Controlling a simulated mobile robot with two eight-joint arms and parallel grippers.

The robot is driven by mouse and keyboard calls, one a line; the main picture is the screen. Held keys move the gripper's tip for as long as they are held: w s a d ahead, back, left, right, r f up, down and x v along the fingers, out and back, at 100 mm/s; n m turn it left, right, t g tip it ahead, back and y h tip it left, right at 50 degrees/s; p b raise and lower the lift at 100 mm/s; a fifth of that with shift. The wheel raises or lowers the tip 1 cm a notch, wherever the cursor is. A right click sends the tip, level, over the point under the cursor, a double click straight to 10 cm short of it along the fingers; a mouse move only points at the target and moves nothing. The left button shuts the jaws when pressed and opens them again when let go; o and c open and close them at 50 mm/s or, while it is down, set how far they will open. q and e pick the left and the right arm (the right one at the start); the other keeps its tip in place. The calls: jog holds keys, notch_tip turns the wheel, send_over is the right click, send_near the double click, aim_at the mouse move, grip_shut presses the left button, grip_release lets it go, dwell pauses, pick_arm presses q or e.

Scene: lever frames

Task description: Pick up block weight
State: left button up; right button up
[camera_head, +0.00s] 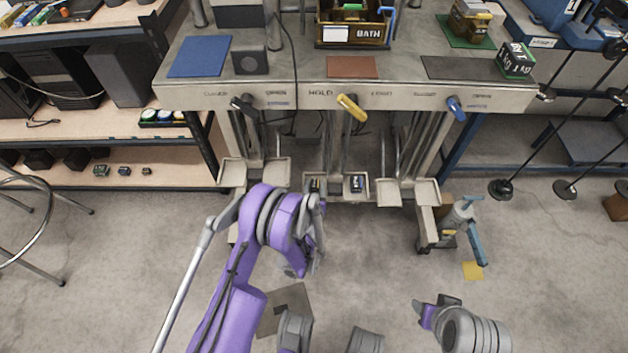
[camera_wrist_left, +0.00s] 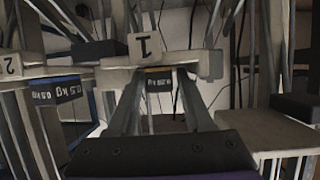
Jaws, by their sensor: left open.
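A dark block weight (camera_head: 316,185) with a yellowish top sits in the left middle tray under the bench. In the left wrist view it (camera_wrist_left: 159,82) shows below a plate marked 1, with white lettering on its front. My left gripper (camera_head: 318,205) is open, its fingers pointing at this block from the front. In the wrist view the fingers lie either side of the block; I cannot tell whether they touch it. A second dark block weight (camera_head: 356,184) sits in the tray to the right. It also shows in the wrist view (camera_wrist_left: 57,90), below a plate marked 2.
The metal bench (camera_head: 300,68) above carries a yellow lever (camera_head: 351,107), a dark lever (camera_head: 243,105) and a blue lever (camera_head: 455,107). Empty trays (camera_head: 388,192) flank the blocks. A grey and blue tool (camera_head: 460,218) stands by the right leg. The floor in front is mostly clear.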

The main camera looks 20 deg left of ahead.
pick_arm(q)
jog(key=shift+s+d+r, duration=0.1)
jog(key=shift+s+r, duration=0.05)
jog(key=shift+c, duration=0.3)
grip_shut()
